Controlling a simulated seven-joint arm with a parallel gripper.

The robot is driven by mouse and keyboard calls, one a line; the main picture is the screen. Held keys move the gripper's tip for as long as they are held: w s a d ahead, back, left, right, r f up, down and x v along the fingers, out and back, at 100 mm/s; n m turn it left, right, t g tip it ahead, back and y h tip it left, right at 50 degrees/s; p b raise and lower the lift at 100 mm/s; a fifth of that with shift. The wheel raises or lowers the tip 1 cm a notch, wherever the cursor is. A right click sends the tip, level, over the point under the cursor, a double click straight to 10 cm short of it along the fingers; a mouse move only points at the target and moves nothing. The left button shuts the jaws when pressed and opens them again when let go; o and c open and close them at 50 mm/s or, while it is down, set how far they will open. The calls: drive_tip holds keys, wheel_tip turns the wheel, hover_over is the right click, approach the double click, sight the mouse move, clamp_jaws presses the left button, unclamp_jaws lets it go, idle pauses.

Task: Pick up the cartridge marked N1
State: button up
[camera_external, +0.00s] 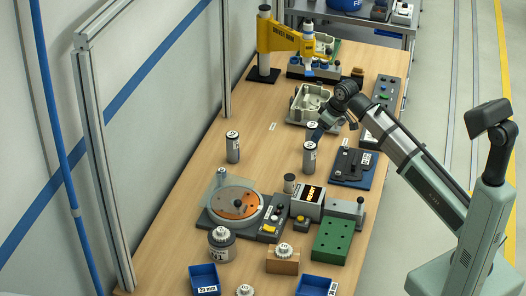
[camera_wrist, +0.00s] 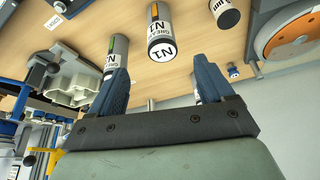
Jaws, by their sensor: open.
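In the wrist view a grey cartridge (camera_wrist: 160,27) with a white end marked N1 stands beyond my gripper (camera_wrist: 163,74), between the line of the two fingers. My gripper is open, with nothing between the fingers. In the external view my gripper (camera_external: 318,133) is by an upright cartridge (camera_external: 312,127). Other cartridges stand nearer the camera (camera_external: 309,158) and at left (camera_external: 232,148).
A pale casting (camera_external: 306,102) lies behind my gripper. A dark blue plate fixture (camera_external: 354,167) is close on the right. A turntable (camera_external: 236,203), a green block (camera_external: 333,241) and blue bins (camera_external: 204,279) fill the near bench (camera_external: 262,160). A yellow driver arm (camera_external: 285,38) stands at the back.

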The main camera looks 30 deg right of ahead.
sight(312, 146)
drive_tip(key=shift+x, duration=5.8)
drive_tip(key=shift+r, duration=0.1)
drive_tip(key=shift+c, duration=0.3)
drive_tip(key=c, duration=1.1)
drive_tip(key=shift+a+r, duration=0.1)
drive_tip(key=shift+c, duration=0.2)
